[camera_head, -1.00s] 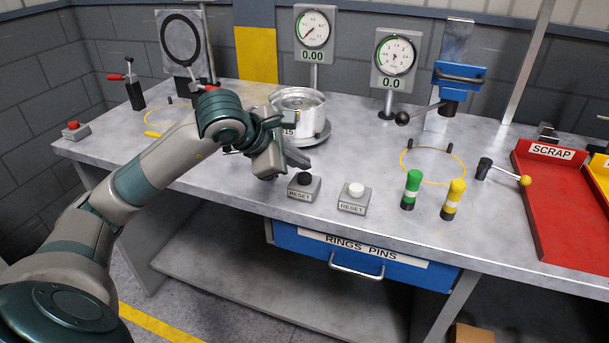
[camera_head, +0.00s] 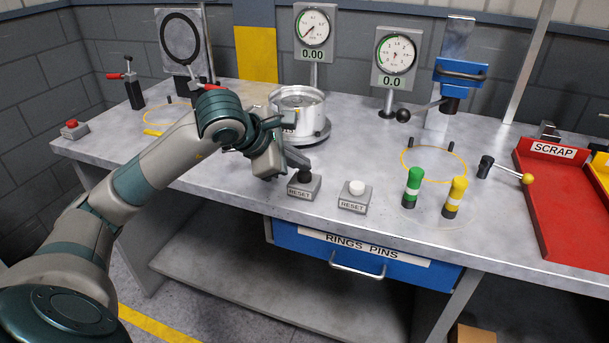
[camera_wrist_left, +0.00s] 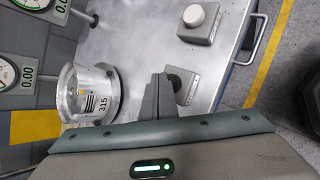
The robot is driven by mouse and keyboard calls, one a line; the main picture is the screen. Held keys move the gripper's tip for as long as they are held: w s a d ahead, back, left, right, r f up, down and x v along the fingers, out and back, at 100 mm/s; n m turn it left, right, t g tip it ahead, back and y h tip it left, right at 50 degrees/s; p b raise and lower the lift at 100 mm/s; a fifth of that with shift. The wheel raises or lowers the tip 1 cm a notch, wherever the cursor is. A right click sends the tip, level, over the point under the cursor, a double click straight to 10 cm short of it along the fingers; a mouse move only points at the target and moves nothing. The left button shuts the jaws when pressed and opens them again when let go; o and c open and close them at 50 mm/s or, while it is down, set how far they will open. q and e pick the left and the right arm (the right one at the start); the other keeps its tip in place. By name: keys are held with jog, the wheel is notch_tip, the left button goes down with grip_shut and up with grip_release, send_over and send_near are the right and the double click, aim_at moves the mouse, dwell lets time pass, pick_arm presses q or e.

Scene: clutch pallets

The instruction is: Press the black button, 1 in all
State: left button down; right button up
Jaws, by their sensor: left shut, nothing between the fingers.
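The black button (camera_head: 305,177) sits on a small grey box labelled RESET (camera_head: 301,191) near the bench's front edge. In the left wrist view the black button (camera_wrist_left: 174,83) is partly hidden behind my fingers. My left gripper (camera_head: 303,165) is shut and empty, with its fingertips at the top of the black button. They look close to or touching it; I cannot tell which. In the left wrist view the shut fingers (camera_wrist_left: 158,90) overlap the button's edge. My right gripper is not in view.
A white button (camera_head: 356,187) on another RESET box stands just right. A metal cylinder (camera_head: 298,108) marked 315 stands behind my gripper. Green (camera_head: 412,186) and yellow (camera_head: 454,197) posts stand farther right. A red SCRAP tray (camera_head: 560,200) is at the far right.

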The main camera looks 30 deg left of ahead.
aim_at(300, 175)
pick_arm(q)
jog(key=shift+f+b, duration=0.6)
jog(key=shift+b, duration=0.1)
dwell(1.1)
jog(key=shift+r, duration=0.15)
dwell(0.3)
jog(key=shift+r+p, duration=0.5)
jog(key=shift+r, duration=0.35)
jog(key=shift+r, duration=0.1)
jog(key=shift+r+p, duration=1.5)
jog(key=shift+r, duration=0.95)
